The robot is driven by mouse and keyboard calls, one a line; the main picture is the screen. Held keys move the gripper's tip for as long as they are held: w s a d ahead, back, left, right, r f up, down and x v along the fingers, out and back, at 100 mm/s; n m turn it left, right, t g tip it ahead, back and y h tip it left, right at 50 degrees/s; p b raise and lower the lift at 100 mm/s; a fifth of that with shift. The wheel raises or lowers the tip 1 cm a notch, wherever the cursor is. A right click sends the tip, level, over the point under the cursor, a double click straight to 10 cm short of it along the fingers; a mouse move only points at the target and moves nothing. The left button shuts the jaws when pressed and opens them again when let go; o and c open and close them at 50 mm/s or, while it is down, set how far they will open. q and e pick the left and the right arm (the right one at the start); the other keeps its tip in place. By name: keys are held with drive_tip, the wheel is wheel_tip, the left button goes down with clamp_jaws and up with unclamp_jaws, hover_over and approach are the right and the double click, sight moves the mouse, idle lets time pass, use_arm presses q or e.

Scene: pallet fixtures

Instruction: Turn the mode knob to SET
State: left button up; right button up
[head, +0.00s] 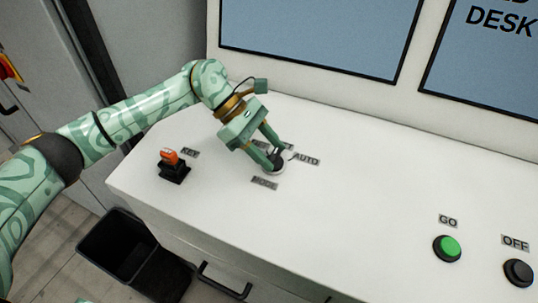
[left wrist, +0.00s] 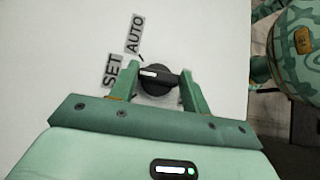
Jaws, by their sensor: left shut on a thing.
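The mode knob (left wrist: 160,80) is black with a white pointer mark, on a pale round base in the head view (head: 278,168). My left gripper (head: 275,158) is shut on the knob, with one finger on each side of it in the left wrist view (left wrist: 158,90). The pointer mark lies on the knob's left part and points left, toward the SET label (left wrist: 112,71) in that view. The AUTO label (left wrist: 135,34) is above it, and it also shows right of the knob in the head view (head: 306,159). My right gripper is out of view.
A black switch with an orange top (head: 171,164) stands left of the knob. A green GO button (head: 447,248) and a black OFF button (head: 518,272) are at the right. Screens (head: 315,38) rise behind. The desk top between knob and buttons is clear.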

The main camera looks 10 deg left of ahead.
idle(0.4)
use_arm(q)
drive_tip(key=o, duration=1)
drive_tip(key=v, duration=1.6)
drive_tip(key=shift+a+b, duration=0.15)
drive_tip(key=shift+b, duration=0.3)
drive_tip(key=shift+w, duration=0.15)
